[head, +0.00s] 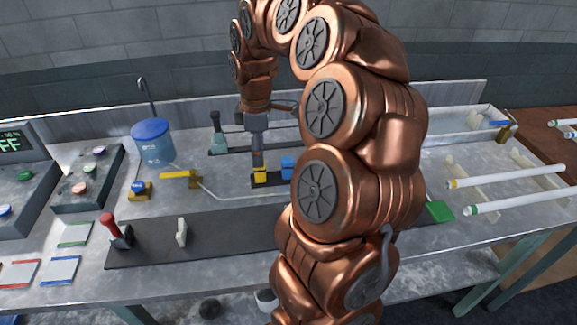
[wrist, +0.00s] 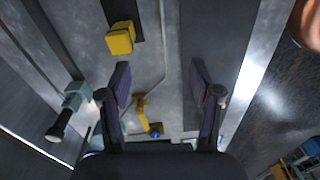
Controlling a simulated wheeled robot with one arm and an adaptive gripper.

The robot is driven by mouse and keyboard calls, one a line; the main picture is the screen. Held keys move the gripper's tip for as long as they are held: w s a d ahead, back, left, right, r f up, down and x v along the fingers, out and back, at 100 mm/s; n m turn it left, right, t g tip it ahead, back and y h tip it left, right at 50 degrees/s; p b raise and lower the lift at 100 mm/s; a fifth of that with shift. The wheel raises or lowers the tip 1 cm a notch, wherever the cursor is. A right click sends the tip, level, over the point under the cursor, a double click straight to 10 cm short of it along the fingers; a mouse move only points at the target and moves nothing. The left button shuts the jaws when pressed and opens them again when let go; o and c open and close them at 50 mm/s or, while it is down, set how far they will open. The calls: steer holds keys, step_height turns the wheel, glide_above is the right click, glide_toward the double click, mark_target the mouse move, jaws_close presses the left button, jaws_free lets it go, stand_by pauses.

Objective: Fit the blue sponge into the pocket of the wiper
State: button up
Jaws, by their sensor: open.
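My gripper (head: 259,163) points down just above the yellow block in the head view. In the wrist view my gripper (wrist: 160,68) has its fingers wide apart with nothing between them. I cannot tell for sure which thing is the wiper. My arm hides part of the bench right of the blue block.
A blue-lidded container (head: 153,143) stands at the back left. A yellow-handled tool (head: 180,175) lies left of the tray, and a green stand (head: 216,138) is behind. A red-handled clamp (head: 112,228) is at the front left. White tubes (head: 510,175) lie on supports at the right.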

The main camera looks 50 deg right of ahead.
steer(key=n, duration=0.1)
glide_above(289, 159)
steer(key=shift+w+d+f, duration=0.1)
steer(key=shift+w+f, duration=0.1)
steer(key=shift+f, duration=0.85)
steer(key=shift+d+f, duration=0.15)
steer(key=shift+f, duration=0.1)
steer(key=shift+f+p, duration=0.55)
steer(key=shift+f, duration=0.55)
steer(key=shift+s+a+f+p, duration=0.1)
steer(key=shift+s+f+p, duration=0.05)
steer(key=shift+f+p, duration=0.2)
steer(key=shift+s+a+f+p, duration=0.1)
steer(key=shift+f+p, duration=0.1)
steer(key=shift+f, duration=0.2)
steer(key=shift+f+p, duration=0.55)
steer(key=shift+f, duration=1.2)
steer(key=c, duration=1)
